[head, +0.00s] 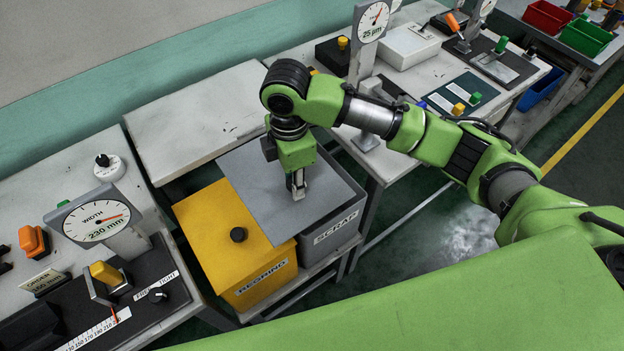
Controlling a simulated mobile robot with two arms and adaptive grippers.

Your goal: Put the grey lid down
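The grey lid (255,182) is a flat plate at the grey SCRAP bin (338,232), in the middle of the head view. It looks roughly level, and its left side lies along the yellow bin. I cannot tell whether it rests on the rim or hangs just above it. My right gripper (298,190) points down at the middle of the lid, its fingers close together where a knob would be. The fingers hide what they grip. My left gripper is not in view.
The yellow REGRIND bin (220,225) with a black knob (238,234) stands against the grey bin's left. A bare table (195,120) is behind. A width gauge (97,217) stands at left, a thickness gauge (372,22) behind my arm. My green body fills the lower right.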

